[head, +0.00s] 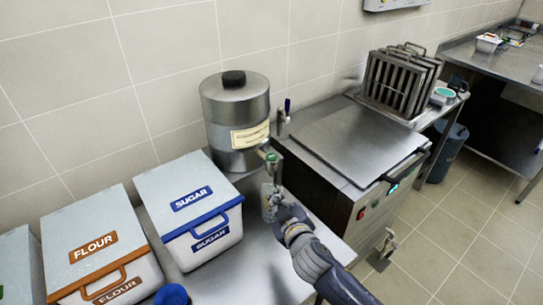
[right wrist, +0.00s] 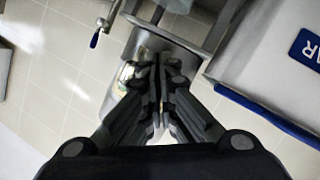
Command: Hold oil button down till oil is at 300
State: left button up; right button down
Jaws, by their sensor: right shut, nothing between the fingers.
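A steel oil dispenser (head: 222,105) with a black lid and a pale yellow label stands against the tiled wall in the head view. A tap with a green button (head: 272,157) sticks out at its lower right front. A small, clear-looking vessel (head: 267,192) seems to be below the tap; my gripper partly covers it and its level cannot be read. My right gripper (head: 274,203) is below and in front of the tap, shut and empty. In the right wrist view its fingers (right wrist: 157,72) are together, in front of a shiny metal surface. My left gripper is not in view.
A white sugar bin (head: 190,175) and a flour bin (head: 88,212) stand left on the steel counter. Right of the dispenser is a fryer with a flat steel lid (head: 350,138), and a metal rack (head: 398,80) behind it. Tiled floor is open at the right.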

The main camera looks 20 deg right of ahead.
jog(key=w+a+r+n+g+y, duration=0.2)
jog(key=a+r+n+y, duration=0.6)
jog(key=r+n, duration=0.3)
jog(key=w+a+r+n+g+y, duration=0.2)
jog(key=a+r+n+y, duration=0.5)
jog(key=a+r+n, duration=0.35)
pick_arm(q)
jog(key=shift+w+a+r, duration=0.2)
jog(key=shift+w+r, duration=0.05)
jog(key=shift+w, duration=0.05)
pick_arm(e)
jog(key=w+d+f+n+g+h, duration=0.1)
jog(key=w+d+h, duration=0.1)
jog(key=d, duration=0.5)
jog(key=w+d+n+h, duration=0.2)
jog(key=w+d+h, duration=0.1)
jog(key=d+h, duration=0.2)
jog(key=w+d+f+n+g+h, duration=0.1)
jog(key=d+h, duration=0.3)
jog(key=d, duration=0.5)
jog(key=shift+w+d+f+g, duration=0.3)
jog(key=shift+w+d, duration=0.05)
jog(key=shift+w, duration=0.45)
jog(key=shift+f+n, duration=0.15)
jog(key=shift+n, duration=0.1)
